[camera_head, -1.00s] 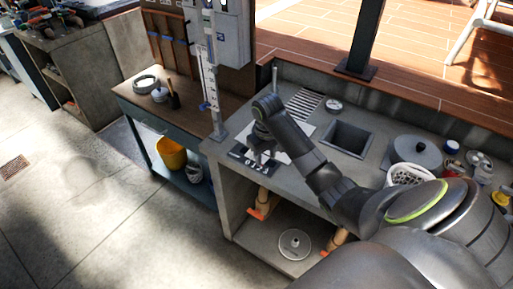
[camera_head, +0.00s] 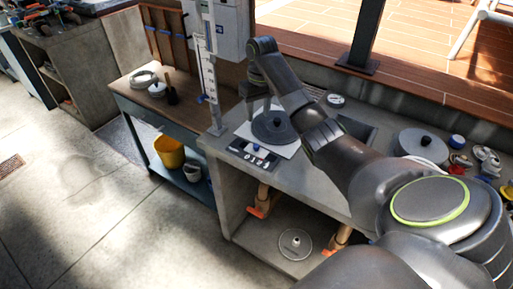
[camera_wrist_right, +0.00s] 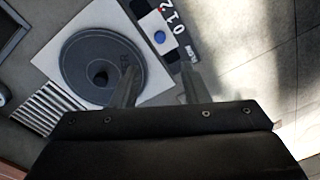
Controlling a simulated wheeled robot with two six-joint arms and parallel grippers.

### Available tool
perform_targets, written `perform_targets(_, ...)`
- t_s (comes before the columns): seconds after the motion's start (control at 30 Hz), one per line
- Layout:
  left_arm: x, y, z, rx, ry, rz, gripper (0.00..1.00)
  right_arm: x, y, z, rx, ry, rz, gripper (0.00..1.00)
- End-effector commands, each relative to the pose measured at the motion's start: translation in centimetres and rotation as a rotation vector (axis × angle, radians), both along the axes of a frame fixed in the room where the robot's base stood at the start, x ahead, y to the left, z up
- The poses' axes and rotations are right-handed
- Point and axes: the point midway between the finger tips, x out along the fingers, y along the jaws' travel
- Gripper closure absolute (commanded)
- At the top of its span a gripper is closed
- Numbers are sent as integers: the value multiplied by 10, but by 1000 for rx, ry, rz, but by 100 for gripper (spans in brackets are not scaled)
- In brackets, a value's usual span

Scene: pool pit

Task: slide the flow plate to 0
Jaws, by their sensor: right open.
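The flow plate (camera_head: 256,150) is a white slider with a blue knob. It sits on a dark strip (camera_head: 246,164) with white numbers at the counter's front left corner. In the right wrist view, the slider with its blue knob (camera_wrist_right: 160,37) lies beside the numbers 0, 1 and 2 on the strip (camera_wrist_right: 181,30). The pointer reading cannot be told. My right gripper (camera_head: 258,106) is open and empty, above and behind the slider. In the right wrist view its fingers (camera_wrist_right: 158,85) point toward the area between the disc and the strip. My left gripper is not in view.
A dark round disc with a knob (camera_head: 273,127) lies on a white square sheet (camera_head: 286,149) behind the strip. A gauge post (camera_head: 210,85) stands to the left. A grey lidded pot (camera_head: 421,146) is at the right. A slotted drain (camera_wrist_right: 44,107) shows beside the sheet.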

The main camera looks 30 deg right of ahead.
Motion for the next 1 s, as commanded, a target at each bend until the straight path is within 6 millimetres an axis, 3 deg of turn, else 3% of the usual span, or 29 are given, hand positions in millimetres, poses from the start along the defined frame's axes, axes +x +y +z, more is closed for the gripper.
perform_targets(0.1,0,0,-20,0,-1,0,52,0,1,-20,0,0,0,59)
perform_targets(0.6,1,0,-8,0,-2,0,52,0,6,-112,0,3,-1,59)
perform_targets(0.8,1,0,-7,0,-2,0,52,0,6,-128,0,0,0,59)
perform_targets(1.0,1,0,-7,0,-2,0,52,0,6,-130,-1,-1,1,59)
